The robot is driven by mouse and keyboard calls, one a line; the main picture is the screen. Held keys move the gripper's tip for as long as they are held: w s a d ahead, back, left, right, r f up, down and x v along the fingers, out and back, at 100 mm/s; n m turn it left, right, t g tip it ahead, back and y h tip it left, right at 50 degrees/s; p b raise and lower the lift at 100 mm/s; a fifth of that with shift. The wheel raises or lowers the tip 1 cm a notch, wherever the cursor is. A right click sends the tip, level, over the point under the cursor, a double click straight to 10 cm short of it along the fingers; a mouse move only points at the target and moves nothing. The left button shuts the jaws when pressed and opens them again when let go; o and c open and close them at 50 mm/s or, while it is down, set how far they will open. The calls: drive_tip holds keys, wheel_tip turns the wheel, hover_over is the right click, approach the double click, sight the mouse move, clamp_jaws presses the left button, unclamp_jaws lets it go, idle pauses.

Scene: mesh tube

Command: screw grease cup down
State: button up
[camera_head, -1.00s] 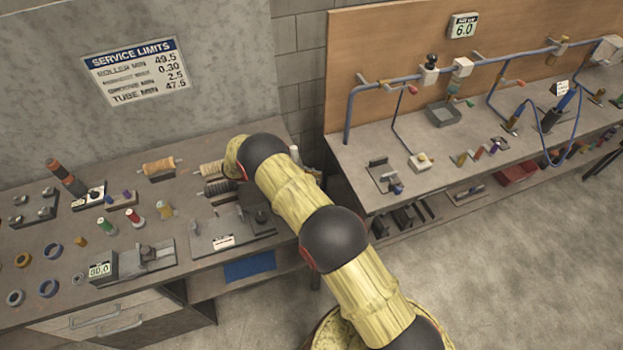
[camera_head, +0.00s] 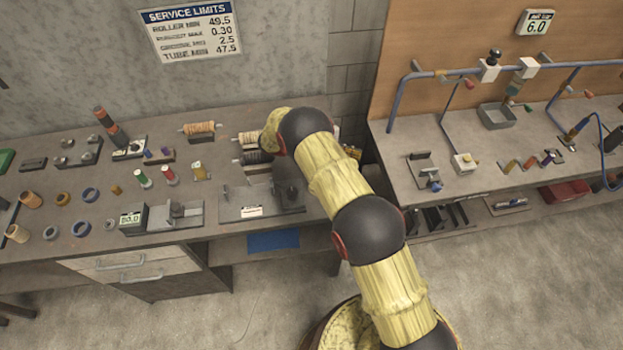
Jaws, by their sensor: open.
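I cannot pick out the grease cup with certainty. On the left bench (camera_head: 60,225) stand small capped cups: one green-topped (camera_head: 142,179), one red-topped (camera_head: 170,176) and one pale yellow (camera_head: 200,172). On the right bench, a white block with a yellow top (camera_head: 463,162) sits at the end of a thin pipe, and a white block with a black knob (camera_head: 489,68) sits on the blue pipe. My arm reaches over the right end of the left bench. My gripper and its fingers are hidden behind my wrist.
A flat fixture plate (camera_head: 233,209) and a grey clamp fixture (camera_head: 178,215) lie near the left bench's front edge. Spools (camera_head: 199,128), rings (camera_head: 82,227) and rollers crowd the bench. A gap separates the benches. Floor in front is clear.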

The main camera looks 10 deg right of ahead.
drive_tip(key=shift+w+d+f+n+t+h+b, duration=0.15)
drive_tip(key=shift+n+t+b, duration=0.2)
drive_tip(key=shift+b, duration=0.7)
drive_tip(key=shift+w+a+n+t+h+b, duration=0.15)
drive_tip(key=shift+t+b, duration=0.3)
drive_tip(key=shift+b, duration=0.55)
drive_tip(key=shift+d+f+n+t+h+b, duration=0.1)
drive_tip(key=shift+n+t+h+b, duration=0.2)
drive_tip(key=shift+b, duration=0.75)
